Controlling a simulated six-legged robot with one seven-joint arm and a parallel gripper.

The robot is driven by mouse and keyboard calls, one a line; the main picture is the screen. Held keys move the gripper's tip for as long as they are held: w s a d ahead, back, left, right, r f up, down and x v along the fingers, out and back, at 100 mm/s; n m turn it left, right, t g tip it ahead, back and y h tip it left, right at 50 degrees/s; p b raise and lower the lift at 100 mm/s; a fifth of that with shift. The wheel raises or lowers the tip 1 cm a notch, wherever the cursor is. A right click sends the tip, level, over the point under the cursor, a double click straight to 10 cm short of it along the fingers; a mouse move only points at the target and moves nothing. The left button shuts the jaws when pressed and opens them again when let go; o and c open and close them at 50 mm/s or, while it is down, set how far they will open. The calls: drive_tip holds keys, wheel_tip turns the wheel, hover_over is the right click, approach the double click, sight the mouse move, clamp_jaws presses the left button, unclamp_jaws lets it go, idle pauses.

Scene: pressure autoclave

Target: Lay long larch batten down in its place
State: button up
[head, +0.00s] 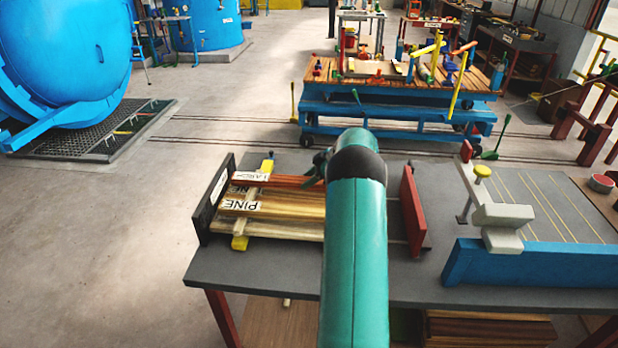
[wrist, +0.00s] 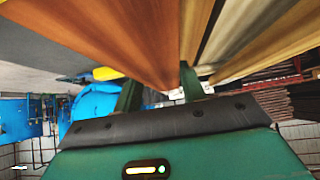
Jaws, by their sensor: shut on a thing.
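The long reddish-brown larch batten (head: 288,181) lies level along the back of the sorting rack, beside the LARCH label (head: 250,176). My gripper (head: 318,172) is at its right part, mostly hidden behind my green arm. In the wrist view my gripper (wrist: 160,88) is shut on the reddish-brown batten (wrist: 135,45), one finger on each side. Paler battens, the pine ones (head: 275,207), lie parallel in front of it, by the PINE label. I cannot tell whether the larch batten rests fully on its supports.
The rack has a black end plate (head: 215,199) at left and a red one (head: 413,211) at right. Yellow-ended crossbars (head: 240,243) lie under the battens. A blue fence with a grey clamp (head: 503,226) stands at right. The grey bench top (head: 230,268) is clear in front.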

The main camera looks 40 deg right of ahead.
drive_tip(key=o, duration=1.2)
drive_tip(key=shift+o, duration=0.2)
drive_tip(key=shift+r, duration=0.15)
drive_tip(key=shift+r, duration=0.25)
drive_tip(key=v, duration=1.2)
drive_tip(key=shift+r, duration=0.2)
